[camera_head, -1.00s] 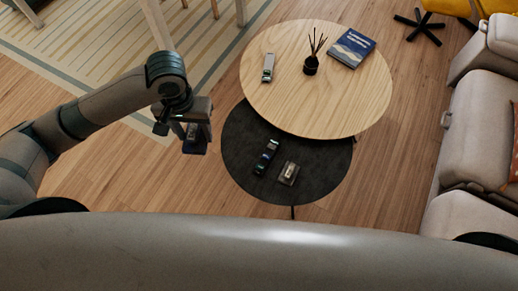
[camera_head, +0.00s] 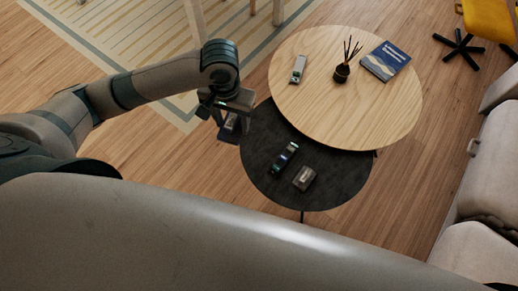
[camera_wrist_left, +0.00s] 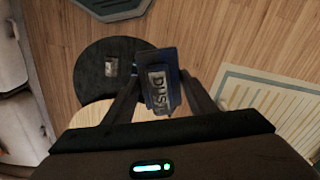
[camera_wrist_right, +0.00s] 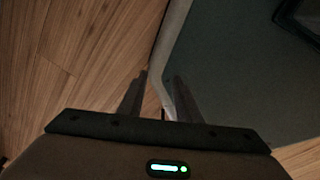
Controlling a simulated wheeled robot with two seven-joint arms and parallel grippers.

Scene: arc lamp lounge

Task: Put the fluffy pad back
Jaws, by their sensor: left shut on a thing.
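My left gripper (camera_head: 233,112) is shut on a dark blue pad (camera_head: 229,129). In the left wrist view the pad (camera_wrist_left: 157,80) sits between the fingers (camera_wrist_left: 160,88), with a pale label reading "DUST". Whether its surface is fluffy cannot be told. It is held beside the left edge of the low black round table (camera_head: 262,131); its height over that table is unclear. On the black table lie a dark item with green-lit or pale patches (camera_head: 285,160) and a small dark block with a pale label (camera_head: 304,178). My right gripper (camera_wrist_right: 160,85) is open and empty.
A higher wooden round table (camera_head: 330,112) overlaps the black one. It bears a pale device (camera_head: 298,69), a reed diffuser (camera_head: 342,73) and a blue book (camera_head: 386,61). A grey sofa (camera_head: 490,180) stands at right. A striped rug (camera_head: 130,40) lies at upper left.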

